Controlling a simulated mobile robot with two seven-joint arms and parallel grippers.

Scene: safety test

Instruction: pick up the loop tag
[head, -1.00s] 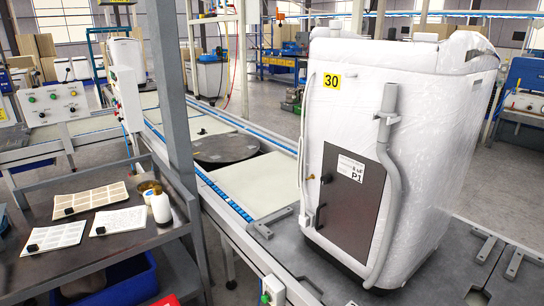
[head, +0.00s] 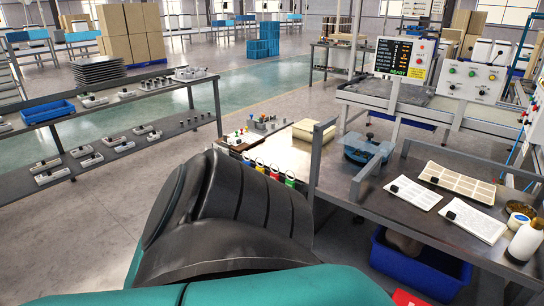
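Several small coloured tags (head: 275,173) hang in a row along the front edge of a light bench at the centre. Yellow, blue, red and green ones show. I cannot tell whether one of them is the loop tag. A large dark ribbed and teal part of my own body fills the lower middle and hides the floor below the tags. Neither of my grippers is in view.
A dark worktable at right holds sheets (head: 473,221), a white bottle (head: 525,242) and a blue holder (head: 366,149). A blue bin (head: 425,268) sits below. A two-level rack (head: 110,147) with small parts stands at left. Open floor (head: 120,225) lies between.

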